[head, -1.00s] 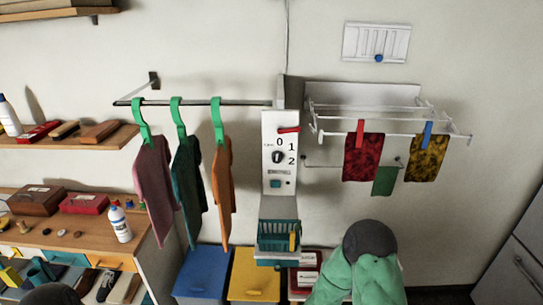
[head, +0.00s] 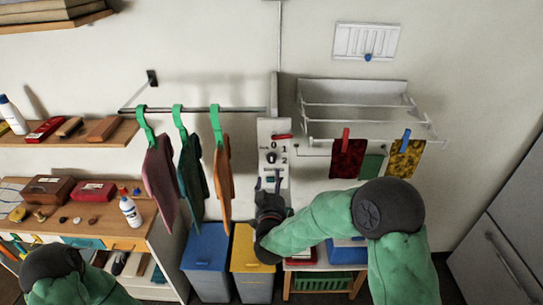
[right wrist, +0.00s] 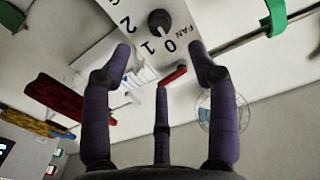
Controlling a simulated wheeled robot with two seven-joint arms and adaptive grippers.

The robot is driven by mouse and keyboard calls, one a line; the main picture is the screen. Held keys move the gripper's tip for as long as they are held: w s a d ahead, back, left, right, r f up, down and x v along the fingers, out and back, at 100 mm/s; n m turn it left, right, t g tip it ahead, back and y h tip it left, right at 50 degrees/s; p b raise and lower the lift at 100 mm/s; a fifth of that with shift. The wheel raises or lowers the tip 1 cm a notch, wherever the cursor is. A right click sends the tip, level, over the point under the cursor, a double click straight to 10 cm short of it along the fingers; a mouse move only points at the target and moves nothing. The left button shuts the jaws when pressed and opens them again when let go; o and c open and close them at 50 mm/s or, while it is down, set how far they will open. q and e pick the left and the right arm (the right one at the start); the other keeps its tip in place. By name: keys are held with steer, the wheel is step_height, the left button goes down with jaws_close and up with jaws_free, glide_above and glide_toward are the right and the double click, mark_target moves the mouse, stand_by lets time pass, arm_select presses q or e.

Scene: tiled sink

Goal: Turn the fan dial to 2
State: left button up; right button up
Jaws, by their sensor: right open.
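The white fan panel (head: 264,130) hangs on the wall in the middle of the head view, with the numbers 0, 1 and 2. Its dark round fan dial (head: 271,157) also shows at the top of the right wrist view (right wrist: 158,21), by the word FAN. I cannot tell which number it points to. My right gripper (head: 271,181) is just below the dial in the head view. In the right wrist view its purple fingers (right wrist: 160,50) are spread and empty, with the dial beyond the gap between the fingertips. My left gripper is out of view.
Hanging clothes (head: 190,165) are close on the left. A white drying rack (head: 365,110) with cloths is on the right. Bins (head: 207,250) stand below.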

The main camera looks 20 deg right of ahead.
mark_target(271, 161)
steer(key=p+x, duration=0.2)
steer(key=x, duration=0.8)
steer(key=shift+w+d+f, duration=0.1)
steer(key=shift+w, duration=0.25)
steer(key=c, duration=1.1)
